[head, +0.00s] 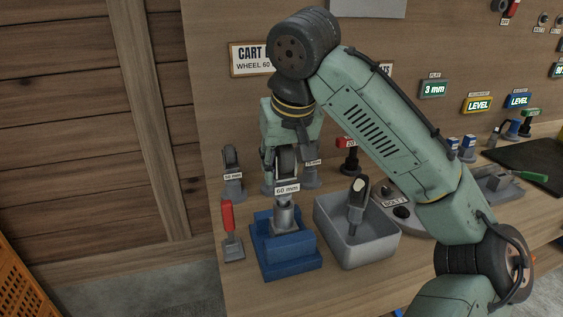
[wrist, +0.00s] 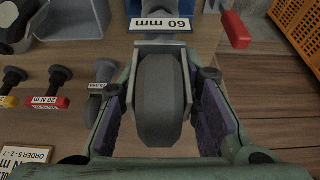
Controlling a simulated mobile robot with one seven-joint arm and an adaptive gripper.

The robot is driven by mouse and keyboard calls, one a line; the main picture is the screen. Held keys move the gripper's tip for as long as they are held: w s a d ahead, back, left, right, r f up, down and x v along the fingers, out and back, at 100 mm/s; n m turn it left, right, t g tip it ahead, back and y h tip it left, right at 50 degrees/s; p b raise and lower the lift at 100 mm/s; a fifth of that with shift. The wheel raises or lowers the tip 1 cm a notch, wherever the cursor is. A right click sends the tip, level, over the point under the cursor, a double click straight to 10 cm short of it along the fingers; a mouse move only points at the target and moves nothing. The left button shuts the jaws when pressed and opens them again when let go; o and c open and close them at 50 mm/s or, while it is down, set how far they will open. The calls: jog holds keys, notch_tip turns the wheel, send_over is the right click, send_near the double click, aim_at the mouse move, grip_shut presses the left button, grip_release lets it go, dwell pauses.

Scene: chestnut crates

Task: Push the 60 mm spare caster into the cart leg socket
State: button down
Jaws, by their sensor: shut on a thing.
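My gripper (head: 284,160) points down and is shut on the 60 mm spare caster. The caster's dark grey wheel (head: 286,161) is uppermost, between the fingers; the wrist view shows the wheel (wrist: 160,100) between both finger pads. A white "60 mm" label (head: 287,189) is below the wheel, and it also shows in the wrist view (wrist: 160,27). Below it, a grey metal part (head: 286,217) meets the blue socket block (head: 289,258) on the bench. The caster looks roughly upright over the block. I cannot tell how deep the stem sits.
A red-handled tool (head: 228,220) stands close left of the block. A grey bin (head: 357,248) with a dark caster-like item stands close right. Another caster (head: 232,172) stands behind left. An orange crate (head: 22,285) is at the lower left. Labelled tools line the back right.

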jog(key=shift+f+b, duration=0.45)
jog(key=shift+f, duration=0.3)
jog(key=c, duration=1.1)
grip_release()
jog(key=shift+r, duration=0.1)
jog(key=v, duration=1.1)
jog(key=shift+s+r, duration=0.25)
jog(key=shift+r, duration=0.1)
